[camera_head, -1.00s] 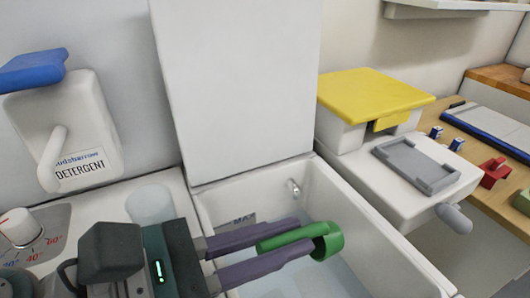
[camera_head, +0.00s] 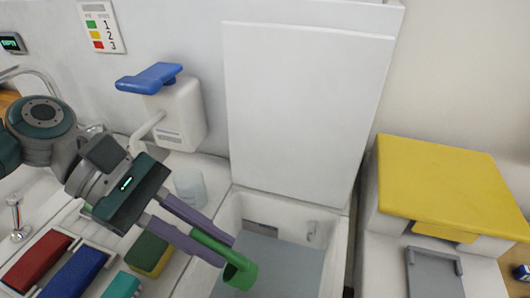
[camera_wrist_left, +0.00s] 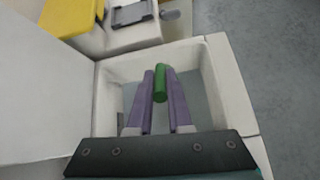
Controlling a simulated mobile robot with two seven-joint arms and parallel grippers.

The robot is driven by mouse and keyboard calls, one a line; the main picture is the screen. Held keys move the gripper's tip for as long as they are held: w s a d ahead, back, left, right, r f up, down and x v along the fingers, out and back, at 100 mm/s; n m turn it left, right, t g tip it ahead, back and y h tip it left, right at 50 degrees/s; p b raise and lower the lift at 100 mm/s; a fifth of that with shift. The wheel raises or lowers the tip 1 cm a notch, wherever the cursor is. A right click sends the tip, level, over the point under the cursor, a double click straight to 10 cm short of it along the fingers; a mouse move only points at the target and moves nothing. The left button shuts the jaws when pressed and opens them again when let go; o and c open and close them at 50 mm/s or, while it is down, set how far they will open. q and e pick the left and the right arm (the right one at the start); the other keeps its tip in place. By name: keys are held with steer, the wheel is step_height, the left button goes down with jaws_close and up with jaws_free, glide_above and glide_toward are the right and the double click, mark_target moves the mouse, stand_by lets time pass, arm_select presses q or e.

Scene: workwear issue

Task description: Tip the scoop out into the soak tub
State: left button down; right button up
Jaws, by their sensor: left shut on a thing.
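The green scoop (camera_head: 237,271) is held by its handle between the purple fingers of my left gripper (camera_head: 212,245). In the head view its round cup end is tilted, and I cannot see whether anything is in it. The scoop also shows in the left wrist view (camera_wrist_left: 160,84), between the fingertips of my left gripper (camera_wrist_left: 161,100). The white soak tub (camera_head: 340,262) stands under the scoop, with grey-blue water (camera_head: 285,270) inside. The scoop is over the left part of the tub. My right gripper is not in view.
A raised white lid (camera_head: 300,110) stands behind the tub. A detergent dispenser (camera_head: 180,112) with a blue lever is on the wall. A pale cup (camera_head: 189,187) and a yellow-green sponge (camera_head: 148,254) are left of the tub. A yellow-lidded box (camera_head: 450,190) is at right.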

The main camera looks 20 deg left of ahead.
mark_target(234, 254)
arm_select(q)
steer(key=d+r+y+p, duration=0.1)
steer(key=y+p, duration=0.1)
steer(key=p, duration=0.1)
steer(key=d+r+y+p, duration=0.1)
steer(key=d+y+p, duration=0.1)
steer(key=p, duration=0.1)
steer(key=shift+w, duration=0.1)
steer(key=d+y+p, duration=0.1)
steer(key=y, duration=0.1)
steer(key=d+y+p, duration=0.1)
steer(key=d+y, duration=0.1)
steer(key=d+y+p, duration=0.1)
steer(key=y, duration=0.1)
steer(key=shift+d+f, duration=0.25)
steer(key=shift+f, duration=0.15)
stand_by(0.3)
